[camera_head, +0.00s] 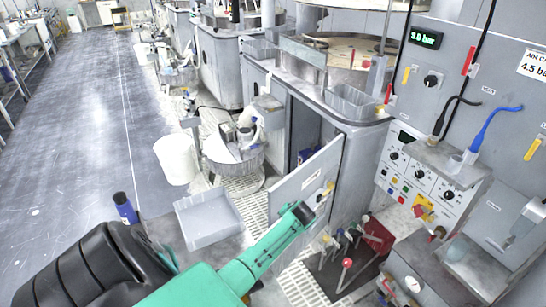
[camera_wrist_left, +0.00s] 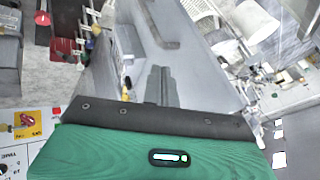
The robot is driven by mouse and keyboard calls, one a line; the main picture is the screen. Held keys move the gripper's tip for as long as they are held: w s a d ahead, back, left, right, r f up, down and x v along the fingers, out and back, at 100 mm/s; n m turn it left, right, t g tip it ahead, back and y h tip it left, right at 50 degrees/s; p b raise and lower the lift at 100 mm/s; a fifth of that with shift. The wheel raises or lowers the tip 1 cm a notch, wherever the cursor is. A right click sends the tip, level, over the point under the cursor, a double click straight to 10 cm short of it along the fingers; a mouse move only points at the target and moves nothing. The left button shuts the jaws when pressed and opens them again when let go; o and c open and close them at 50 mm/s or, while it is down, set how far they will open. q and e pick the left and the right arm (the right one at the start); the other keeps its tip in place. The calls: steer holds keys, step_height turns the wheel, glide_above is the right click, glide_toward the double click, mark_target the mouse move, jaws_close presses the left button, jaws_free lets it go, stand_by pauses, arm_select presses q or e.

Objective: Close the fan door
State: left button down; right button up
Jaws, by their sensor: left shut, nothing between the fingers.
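The fan door is a flat grey panel (camera_head: 290,197) with a small label, low on the grey machine cabinet in the head view. It stands open, swung out from the cabinet, with the dark inside of the opening (camera_head: 307,128) showing behind it. A yellow part sits near its right side. My left gripper (camera_head: 306,212), on the green arm, is at the lower right part of the door. In the left wrist view my gripper's dark fingers (camera_wrist_left: 161,78) are shut and empty, in front of a grey panel. Whether they touch the door I cannot tell. My right gripper is not in view.
A white bin (camera_head: 176,160) stands further back. Valves with red handles (camera_head: 347,263) and a control panel (camera_head: 425,175) are close on the right. The left floor is clear.

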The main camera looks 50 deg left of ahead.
arm_select(q)
steer(key=w+a+f+p, duration=0.1)
steer(key=w+a+f, duration=0.1)
steer(key=a+f, duration=0.5)
steer(key=shift+w+a+f, duration=0.15)
steer(key=shift+w+a, duration=0.2)
steer(key=shift+a, duration=0.4)
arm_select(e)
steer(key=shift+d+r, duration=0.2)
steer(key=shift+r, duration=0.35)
arm_select(q)
steer(key=shift+a, duration=0.1)
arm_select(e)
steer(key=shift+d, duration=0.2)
